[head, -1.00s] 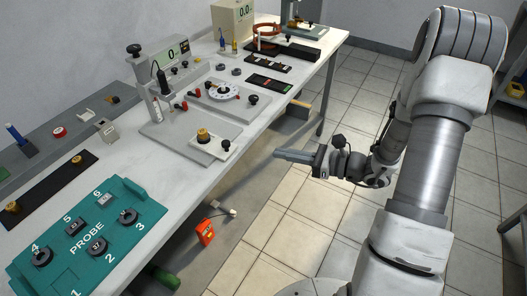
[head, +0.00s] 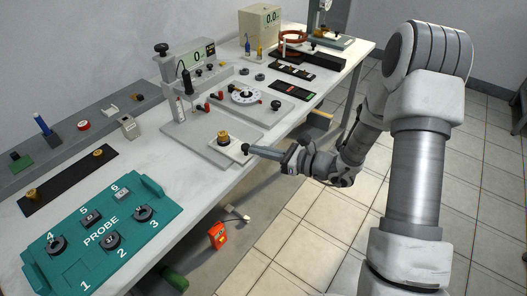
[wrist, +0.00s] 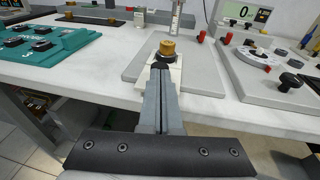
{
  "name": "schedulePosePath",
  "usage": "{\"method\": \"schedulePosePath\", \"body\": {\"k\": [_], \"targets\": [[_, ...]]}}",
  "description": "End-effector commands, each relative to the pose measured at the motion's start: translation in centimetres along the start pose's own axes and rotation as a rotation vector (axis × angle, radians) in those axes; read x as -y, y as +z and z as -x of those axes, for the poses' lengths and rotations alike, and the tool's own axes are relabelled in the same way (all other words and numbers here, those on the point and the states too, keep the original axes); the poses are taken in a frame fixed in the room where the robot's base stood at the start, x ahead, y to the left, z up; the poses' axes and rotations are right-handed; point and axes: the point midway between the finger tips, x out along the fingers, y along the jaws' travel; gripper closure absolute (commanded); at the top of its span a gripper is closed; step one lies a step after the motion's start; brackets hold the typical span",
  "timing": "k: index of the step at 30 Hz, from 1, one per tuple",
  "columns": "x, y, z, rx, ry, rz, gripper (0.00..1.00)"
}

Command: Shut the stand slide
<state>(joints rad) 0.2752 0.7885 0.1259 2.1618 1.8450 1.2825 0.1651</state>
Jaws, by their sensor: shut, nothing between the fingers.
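The stand has a grey base plate (head: 196,140) and an upright column (head: 169,82) on the bench. Its slide is a small white plate (head: 233,151) with a brass piece (head: 223,138) on it and a black knob (head: 246,149) at its front end. The slide sticks out toward the bench's front edge. My gripper (head: 250,149) is shut and empty, its fingertips at the black knob. In the wrist view the fingertips (wrist: 160,70) lie in line with the slide and the brass piece (wrist: 168,48); whether they touch the knob I cannot tell.
A teal probe board (head: 70,240) lies on the near bench at left. A dial plate (head: 235,100) with a white dial stands beyond the stand. An orange-red device (head: 218,235) hangs below the bench edge. The floor at right is clear.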

Motion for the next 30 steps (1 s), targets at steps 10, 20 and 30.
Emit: {"method": "schedulePosePath", "body": {"k": [10, 20, 30], "targets": [[0.4, 0.3, -2.6, 0.002, 0.003, 0.005, 1.0], [1.7, 1.4, -10.7, 0.001, 0.003, 0.003, 1.0], [2.0, 1.9, -12.2, 0.003, -0.001, 0.001, 1.0]]}}
